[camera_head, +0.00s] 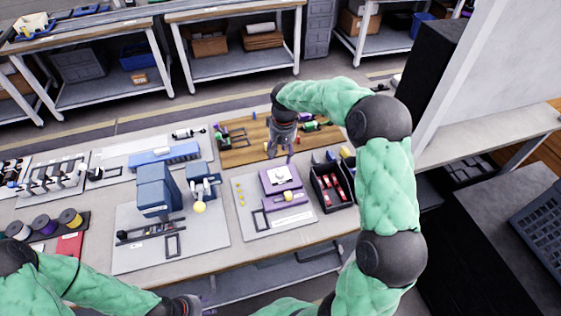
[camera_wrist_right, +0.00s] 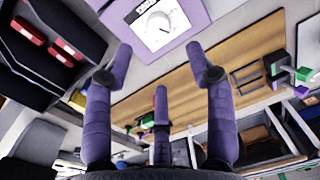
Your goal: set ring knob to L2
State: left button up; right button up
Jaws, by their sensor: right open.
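The ring knob is a white round dial on a white panel of a purple device (camera_head: 268,186). In the right wrist view the knob (camera_wrist_right: 159,23) is at the top centre, with a dark pointer mark. Its scale labels are too small to read. My right gripper (camera_head: 281,155) hangs just behind the purple device in the head view. Its purple fingers are spread and empty, apart from the knob. My left gripper is at the bottom edge of the head view; only its dark wrist end (camera_head: 185,306) shows clearly and its fingers are largely cut off.
A black bin (camera_head: 318,196) with red items stands right of the device. A wooden board (camera_head: 236,150) with small tools lies behind it. A blue machine (camera_head: 157,190) stands to the left. My right arm arches over the table's right side.

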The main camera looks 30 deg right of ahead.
jog(key=shift+r, duration=1.2)
